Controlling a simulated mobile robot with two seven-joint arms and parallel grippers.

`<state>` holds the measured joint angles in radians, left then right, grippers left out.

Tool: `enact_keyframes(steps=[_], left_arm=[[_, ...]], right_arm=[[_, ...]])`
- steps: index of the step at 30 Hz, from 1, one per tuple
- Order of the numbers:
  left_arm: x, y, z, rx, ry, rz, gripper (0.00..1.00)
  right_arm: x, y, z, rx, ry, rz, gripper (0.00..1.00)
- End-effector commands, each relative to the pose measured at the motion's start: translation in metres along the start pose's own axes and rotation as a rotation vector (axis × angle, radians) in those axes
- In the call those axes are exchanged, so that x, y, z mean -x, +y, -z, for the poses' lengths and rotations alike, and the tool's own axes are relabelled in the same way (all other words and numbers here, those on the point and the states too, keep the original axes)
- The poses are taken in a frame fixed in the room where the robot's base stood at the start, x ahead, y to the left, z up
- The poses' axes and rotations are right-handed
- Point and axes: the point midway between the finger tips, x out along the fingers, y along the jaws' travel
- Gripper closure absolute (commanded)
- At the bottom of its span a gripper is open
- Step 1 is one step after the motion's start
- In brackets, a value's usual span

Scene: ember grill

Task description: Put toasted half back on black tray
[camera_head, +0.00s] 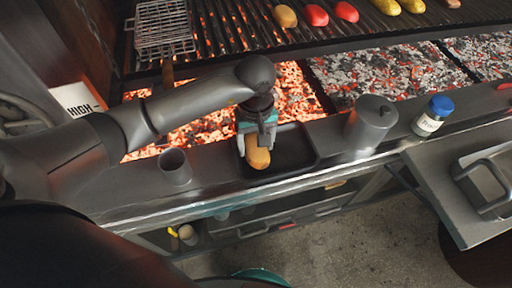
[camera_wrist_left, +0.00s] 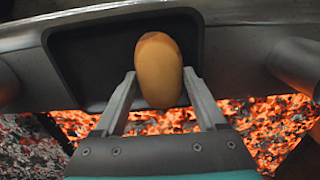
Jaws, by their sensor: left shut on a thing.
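My left gripper (camera_head: 257,140) is shut on a toasted half (camera_head: 258,158), a golden-brown oval piece. It holds the piece over the left part of the black tray (camera_head: 297,147). In the left wrist view the toasted half (camera_wrist_left: 158,68) sits between the two fingers of my left gripper (camera_wrist_left: 159,88), with the black tray (camera_wrist_left: 88,62) behind it. I cannot tell whether the piece touches the tray floor. The tray is otherwise empty where it shows. My right gripper is not in view.
A metal cup (camera_head: 174,166) stands left of the tray. A grey lidded canister (camera_head: 370,124) and a blue-capped jar (camera_head: 433,115) stand to its right. Glowing coals (camera_head: 290,90) lie behind the ledge. Several food pieces, including a red one (camera_head: 316,15), lie on the grill.

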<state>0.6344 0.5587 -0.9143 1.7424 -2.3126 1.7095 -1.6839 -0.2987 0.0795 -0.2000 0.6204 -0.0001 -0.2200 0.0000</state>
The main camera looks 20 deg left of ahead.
Motion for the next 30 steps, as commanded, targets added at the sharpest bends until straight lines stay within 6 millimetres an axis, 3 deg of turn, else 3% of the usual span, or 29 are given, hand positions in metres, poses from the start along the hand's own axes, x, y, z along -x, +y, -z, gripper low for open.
enact_keyframes(steps=[4,15,16,19,30], left_arm=[[-0.020,0.000,0.000,0.001,-0.001,0.001,0.80],[-0.024,0.000,0.000,-0.001,0.001,-0.001,0.80],[-0.024,0.000,0.000,-0.001,0.001,-0.001,0.25],[-0.023,0.000,0.000,-0.001,0.000,-0.001,0.15],[-0.018,0.000,0.000,0.000,0.000,0.000,0.15]], right_arm=[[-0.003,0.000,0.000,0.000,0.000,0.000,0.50],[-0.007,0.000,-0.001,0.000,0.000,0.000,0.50],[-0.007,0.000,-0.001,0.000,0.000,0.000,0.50],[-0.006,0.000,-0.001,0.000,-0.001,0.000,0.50],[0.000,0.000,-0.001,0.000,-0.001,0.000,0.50]])
